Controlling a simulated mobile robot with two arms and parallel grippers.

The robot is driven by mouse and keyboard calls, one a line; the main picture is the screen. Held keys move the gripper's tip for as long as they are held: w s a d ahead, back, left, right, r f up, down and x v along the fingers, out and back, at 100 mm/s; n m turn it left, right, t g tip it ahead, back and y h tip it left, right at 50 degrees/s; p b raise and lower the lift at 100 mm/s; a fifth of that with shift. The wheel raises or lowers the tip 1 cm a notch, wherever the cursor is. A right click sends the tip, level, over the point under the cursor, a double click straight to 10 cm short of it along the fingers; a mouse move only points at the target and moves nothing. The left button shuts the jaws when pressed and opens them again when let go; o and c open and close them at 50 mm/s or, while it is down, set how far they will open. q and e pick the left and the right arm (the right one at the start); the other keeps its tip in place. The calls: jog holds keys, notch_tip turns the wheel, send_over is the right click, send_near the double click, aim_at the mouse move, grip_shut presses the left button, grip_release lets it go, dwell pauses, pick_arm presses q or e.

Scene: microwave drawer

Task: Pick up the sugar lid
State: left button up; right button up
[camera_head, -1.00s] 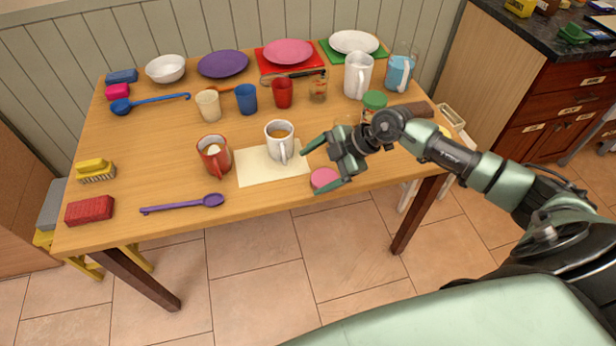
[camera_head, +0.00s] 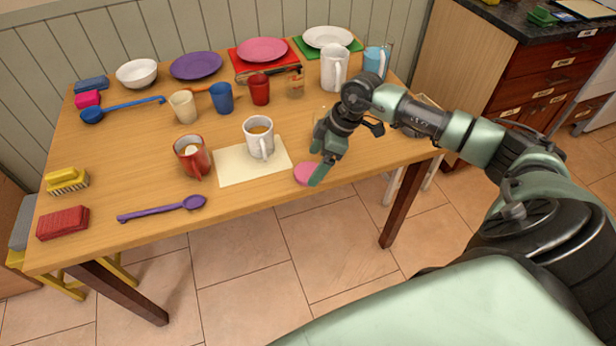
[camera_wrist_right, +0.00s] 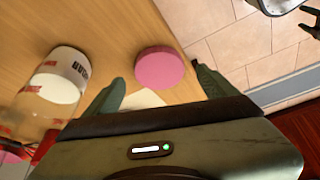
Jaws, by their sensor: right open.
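The sugar lid, a round pink disc (camera_head: 304,174), lies flat on the table near its front edge, right of the cream mat. It also shows in the right wrist view (camera_wrist_right: 160,66). My right gripper (camera_head: 319,166) is above and beside the lid, partly covering its right side. In the wrist view its open fingers (camera_wrist_right: 157,88) stand on either side of the lid's near end, with nothing between them gripped. A clear jar marked with sugar lettering (camera_wrist_right: 52,88) stands left of the fingers in the wrist view. My left gripper is not in view.
A white mug (camera_head: 259,139) stands on the cream mat (camera_head: 236,174), left of the lid. A red mug (camera_head: 192,157) is farther left. Cups and a white pitcher (camera_head: 333,68) stand behind. The table's front edge is close to the lid.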

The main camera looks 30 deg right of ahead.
aim_at(309, 172)
jog(key=b+x, duration=0.2)
jog(key=x, duration=0.1)
jog(key=shift+d+f, duration=0.1)
jog(key=shift+f, duration=0.05)
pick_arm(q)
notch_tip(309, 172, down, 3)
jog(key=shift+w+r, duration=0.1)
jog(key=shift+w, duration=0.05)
pick_arm(e)
jog(key=c, duration=1.4)
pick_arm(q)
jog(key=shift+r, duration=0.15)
pick_arm(e)
notch_tip(309, 172, up, 20)
jog(key=shift+r, duration=0.2)
pick_arm(q)
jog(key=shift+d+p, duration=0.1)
jog(key=shift+p, duration=0.2)
